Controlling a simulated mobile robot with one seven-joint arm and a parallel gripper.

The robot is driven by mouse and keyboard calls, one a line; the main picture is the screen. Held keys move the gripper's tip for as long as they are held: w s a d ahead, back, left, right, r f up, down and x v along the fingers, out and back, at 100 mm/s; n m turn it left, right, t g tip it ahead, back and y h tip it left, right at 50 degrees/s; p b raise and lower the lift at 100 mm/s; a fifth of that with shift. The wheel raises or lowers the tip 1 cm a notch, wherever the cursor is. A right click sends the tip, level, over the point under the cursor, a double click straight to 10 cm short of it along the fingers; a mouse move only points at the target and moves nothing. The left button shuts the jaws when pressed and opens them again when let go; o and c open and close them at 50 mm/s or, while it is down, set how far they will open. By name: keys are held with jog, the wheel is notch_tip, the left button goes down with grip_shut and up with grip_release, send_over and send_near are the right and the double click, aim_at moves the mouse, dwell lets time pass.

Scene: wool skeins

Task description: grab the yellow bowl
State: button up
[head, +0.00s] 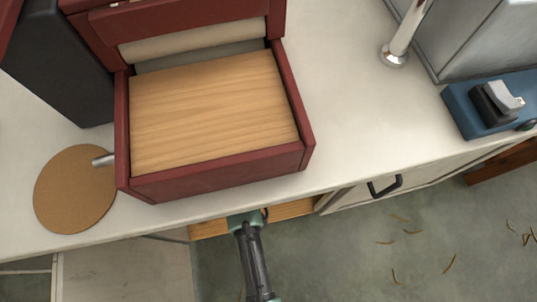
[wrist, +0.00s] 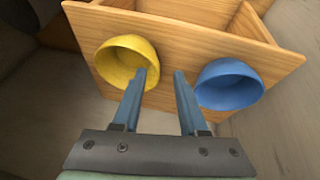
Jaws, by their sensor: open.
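The yellow bowl (wrist: 118,58) is in the left half of the wrist view, on a light wooden panel, with its hollow side partly visible. A blue bowl (wrist: 228,84) is to its right on the same panel. My gripper (wrist: 158,73) is open and empty. Its left finger overlaps the right edge of the yellow bowl, and its right finger is beside the blue bowl's left edge. I cannot tell whether either finger touches a bowl. In the head view my arm reaches to the counter's front edge; the fingertips and both bowls are hidden there.
The wooden panel (wrist: 190,38) belongs to a box or drawer with raised walls. In the head view, wood (head: 292,209) shows below the counter edge (head: 350,165). A red box (head: 220,180) and a cork disc (head: 72,195) are on the counter. A cabinet handle (head: 385,186) is to the right.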

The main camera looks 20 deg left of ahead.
jog(key=shift+w+a, duration=0.2)
jog(key=shift+w, duration=0.25)
jog(key=b+x, duration=0.3)
jog(key=x, duration=0.2)
jog(key=shift+w, duration=0.3)
grip_shut()
